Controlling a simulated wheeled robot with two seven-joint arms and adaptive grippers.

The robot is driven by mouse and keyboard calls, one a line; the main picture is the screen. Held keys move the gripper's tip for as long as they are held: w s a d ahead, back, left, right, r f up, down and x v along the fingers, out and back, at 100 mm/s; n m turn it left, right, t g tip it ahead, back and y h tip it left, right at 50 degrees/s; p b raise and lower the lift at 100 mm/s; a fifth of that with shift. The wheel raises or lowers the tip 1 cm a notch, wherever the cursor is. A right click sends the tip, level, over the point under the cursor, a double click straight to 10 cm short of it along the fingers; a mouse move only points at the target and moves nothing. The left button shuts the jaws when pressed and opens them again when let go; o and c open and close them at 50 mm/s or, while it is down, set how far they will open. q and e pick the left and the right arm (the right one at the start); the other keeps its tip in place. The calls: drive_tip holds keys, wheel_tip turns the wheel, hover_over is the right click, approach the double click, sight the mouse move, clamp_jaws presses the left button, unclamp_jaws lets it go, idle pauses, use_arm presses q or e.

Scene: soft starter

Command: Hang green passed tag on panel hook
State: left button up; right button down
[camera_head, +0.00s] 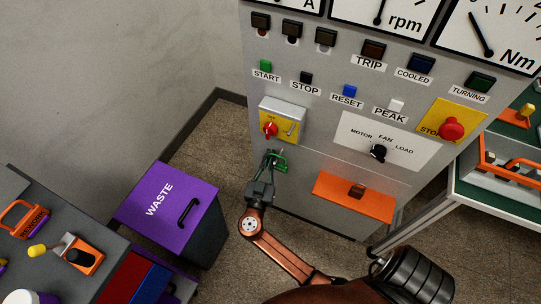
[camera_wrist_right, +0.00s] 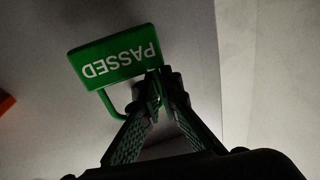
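The green passed tag (camera_head: 280,164) is at the grey panel's lower left front, below the yellow switch plate. In the right wrist view the tag (camera_wrist_right: 112,57) shows its white word PASSED upside down, with a green loop below the plate. My right gripper (camera_head: 272,157) is in front of the panel. In the right wrist view its fingertips (camera_wrist_right: 157,82) come together on the tag's loop. The panel hook cannot be made out; the gripper and tag may cover it. My left gripper is in neither view.
The panel (camera_head: 310,155) carries buttons, a red-handled switch (camera_head: 269,129) just above the gripper and an orange bracket (camera_head: 354,197) to its right. A purple waste bin (camera_head: 166,205) stands at left. Tables stand at lower left and right (camera_head: 497,205).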

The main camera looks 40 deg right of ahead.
drive_tip(key=c, duration=2.6)
unclamp_jaws()
drive_tip(key=o, duration=0.4)
drive_tip(key=shift+o, duration=0.6)
drive_tip(key=v, duration=0.7)
drive_tip(key=shift+a, duration=0.25)
drive_tip(key=shift+s, duration=0.15)
